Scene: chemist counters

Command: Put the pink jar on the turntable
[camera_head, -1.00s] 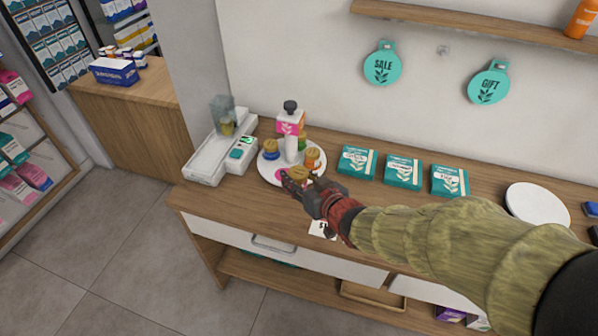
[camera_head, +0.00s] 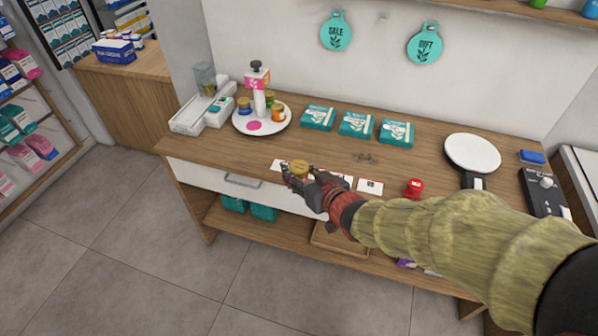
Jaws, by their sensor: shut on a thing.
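The turntable (camera_head: 274,128) is a white round disc on the left part of the counter.
A white device (camera_head: 200,110) stands left of the turntable. Several teal boxes (camera_head: 357,124) lie to its right. White cards (camera_head: 370,187) and a red object (camera_head: 414,187) lie along the front. A second white disc (camera_head: 472,152) lies at the right.

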